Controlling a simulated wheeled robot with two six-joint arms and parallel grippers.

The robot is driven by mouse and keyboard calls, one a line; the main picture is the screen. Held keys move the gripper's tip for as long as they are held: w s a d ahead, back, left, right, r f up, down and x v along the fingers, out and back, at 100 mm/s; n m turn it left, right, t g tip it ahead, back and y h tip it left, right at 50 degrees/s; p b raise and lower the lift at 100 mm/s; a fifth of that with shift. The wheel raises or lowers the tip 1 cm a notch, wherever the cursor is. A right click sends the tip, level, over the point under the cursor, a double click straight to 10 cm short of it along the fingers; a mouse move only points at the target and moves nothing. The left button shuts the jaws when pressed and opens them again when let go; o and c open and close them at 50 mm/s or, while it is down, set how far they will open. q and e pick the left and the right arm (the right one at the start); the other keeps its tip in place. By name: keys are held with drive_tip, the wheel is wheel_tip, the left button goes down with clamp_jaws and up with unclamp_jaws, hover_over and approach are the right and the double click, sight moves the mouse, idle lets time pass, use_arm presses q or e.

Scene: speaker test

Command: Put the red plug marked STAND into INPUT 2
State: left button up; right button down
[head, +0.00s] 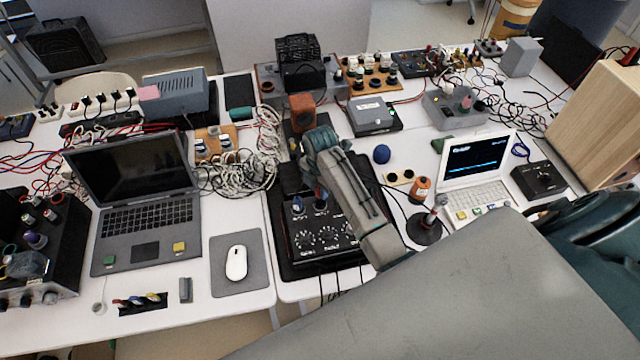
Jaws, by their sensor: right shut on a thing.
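My right gripper (312,184) is over the back part of a black box with knobs (322,240). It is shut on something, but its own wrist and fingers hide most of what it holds. I cannot make out the red plug marked STAND or its label. Two dark plugs with blue tops stand at the box's back edge, the left one (298,204) and the right one (321,204), close below the gripper. The INPUT 2 socket cannot be picked out at this size. My left gripper is not in view.
A dark laptop (145,215) and a mouse (236,262) lie left of the box. Tangled white cables (262,160) lie behind. My grey arm covers the lower right.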

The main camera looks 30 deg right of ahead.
drive_tip(key=shift+f, duration=0.95)
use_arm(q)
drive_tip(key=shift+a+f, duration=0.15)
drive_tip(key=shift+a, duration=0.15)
use_arm(e)
drive_tip(key=shift+f, duration=0.85)
drive_tip(key=shift+f, duration=0.25)
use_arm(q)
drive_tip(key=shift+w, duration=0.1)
use_arm(e)
drive_tip(key=c, duration=1.2)
unclamp_jaws()
drive_tip(key=shift+r, duration=0.1)
